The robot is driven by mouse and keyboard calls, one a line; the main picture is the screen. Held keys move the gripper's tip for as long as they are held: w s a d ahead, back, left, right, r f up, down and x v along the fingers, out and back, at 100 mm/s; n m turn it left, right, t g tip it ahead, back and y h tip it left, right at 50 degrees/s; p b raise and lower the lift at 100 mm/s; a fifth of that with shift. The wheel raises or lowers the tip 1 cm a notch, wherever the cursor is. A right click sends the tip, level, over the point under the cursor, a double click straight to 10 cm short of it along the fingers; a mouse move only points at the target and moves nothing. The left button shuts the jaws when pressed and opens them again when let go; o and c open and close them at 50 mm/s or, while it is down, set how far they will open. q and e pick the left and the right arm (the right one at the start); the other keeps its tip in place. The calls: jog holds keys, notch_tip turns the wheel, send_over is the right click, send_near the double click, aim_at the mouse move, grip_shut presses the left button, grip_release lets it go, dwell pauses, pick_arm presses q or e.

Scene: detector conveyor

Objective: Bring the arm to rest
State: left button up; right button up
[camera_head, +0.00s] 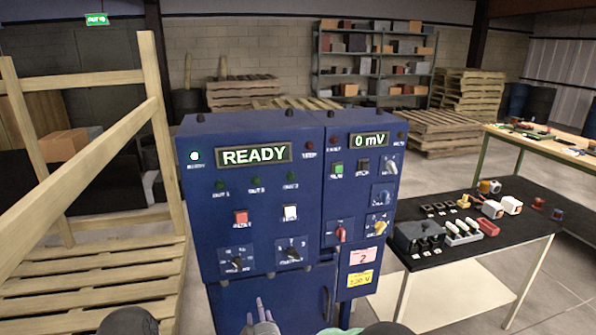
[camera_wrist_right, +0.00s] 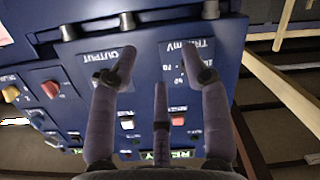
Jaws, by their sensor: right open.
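My right gripper (camera_head: 262,310) shows at the bottom of the head view, in front of the lower part of the blue control cabinet (camera_head: 205,180). In the right wrist view my right gripper (camera_wrist_right: 168,45) has its fingers spread, with nothing between them. The cabinet face (camera_wrist_right: 85,90) with its knobs and buttons lies beyond the fingers; how far off is hard to tell. I cannot make out my left gripper in either view. The lit displays read READY (camera_head: 254,155) and 0 mV (camera_head: 369,140).
A wooden frame (camera_head: 155,120) and pallet (camera_head: 95,290) stand at left. Shelves (camera_head: 372,55) and pallets (camera_head: 435,130) are behind. Open floor lies between cabinet and pallets.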

jog(key=s+d+f+m+g, duration=0.25)
jog(key=s+d+f, duration=0.2)
jog(key=f, duration=0.25)
jog(key=s+d+f+m+g+h, duration=0.1)
jog(key=s+d+f+g, duration=0.2)
jog(key=d+f, duration=0.35)
jog(key=s+d+f+m+g, duration=0.2)
jog(key=s+d+f, duration=0.15)
jog(key=f, duration=0.45)
jog(key=s+d+f+m+g, duration=0.1)
jog(key=s+d+f+g, duration=0.1)
jog(key=s, duration=0.5)
jog(key=s+d+f+m+g, duration=0.2)
jog(key=s+d+g, duration=0.1)
jog(key=s, duration=0.4)
jog(key=s+d+f+m+g, duration=0.2)
jog(key=s+d+f, duration=0.1)
jog(key=s, duration=0.4)
jog(key=shift+w, duration=0.1)
jog(key=shift+c, duration=0.3)
